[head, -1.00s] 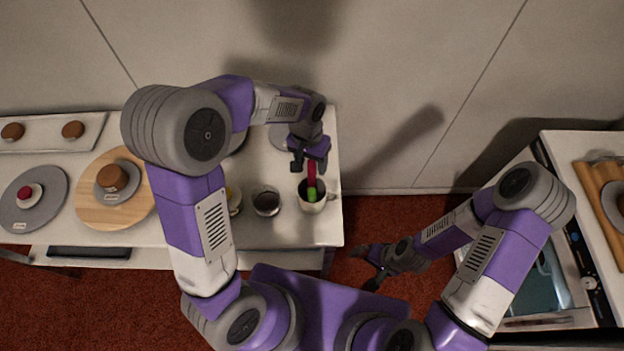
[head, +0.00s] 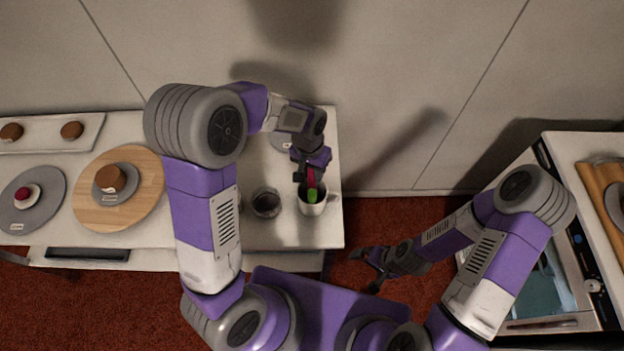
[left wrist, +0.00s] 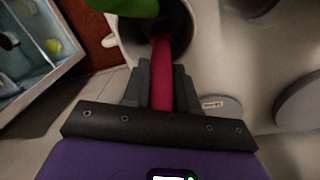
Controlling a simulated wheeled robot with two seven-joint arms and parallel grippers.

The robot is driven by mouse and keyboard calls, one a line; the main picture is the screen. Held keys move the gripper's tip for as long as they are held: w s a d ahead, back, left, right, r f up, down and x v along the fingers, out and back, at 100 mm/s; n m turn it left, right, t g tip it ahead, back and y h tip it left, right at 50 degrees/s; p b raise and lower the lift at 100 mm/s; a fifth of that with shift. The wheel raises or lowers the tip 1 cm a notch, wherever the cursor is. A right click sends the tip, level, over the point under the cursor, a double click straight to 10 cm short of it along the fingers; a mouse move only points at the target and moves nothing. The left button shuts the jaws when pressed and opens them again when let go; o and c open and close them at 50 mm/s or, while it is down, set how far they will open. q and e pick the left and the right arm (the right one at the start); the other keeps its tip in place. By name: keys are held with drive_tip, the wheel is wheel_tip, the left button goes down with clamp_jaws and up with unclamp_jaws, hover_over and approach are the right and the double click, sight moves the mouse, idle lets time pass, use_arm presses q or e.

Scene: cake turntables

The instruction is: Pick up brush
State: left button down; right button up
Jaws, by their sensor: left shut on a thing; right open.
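My left gripper (head: 308,173) is shut on the red handle, above the mug. The left wrist view shows the red handle (left wrist: 161,75) between the fingers, with the green part (left wrist: 135,6) at the mug's rim. How deep the brush sits in the mug I cannot tell. My right gripper (head: 373,267) is open and empty over the floor, away from the counter.
A dark-filled cup (head: 266,202) stands left of the mug. A wooden turntable (head: 90,210) and a grey turntable (head: 45,205), each with a small cake, are further left. An oven (head: 540,285) stands at the right. Red floor lies between.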

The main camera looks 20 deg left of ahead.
use_arm(q)
drive_tip(key=shift+r+p, duration=0.95)
drive_tip(key=shift+r, duration=4.05)
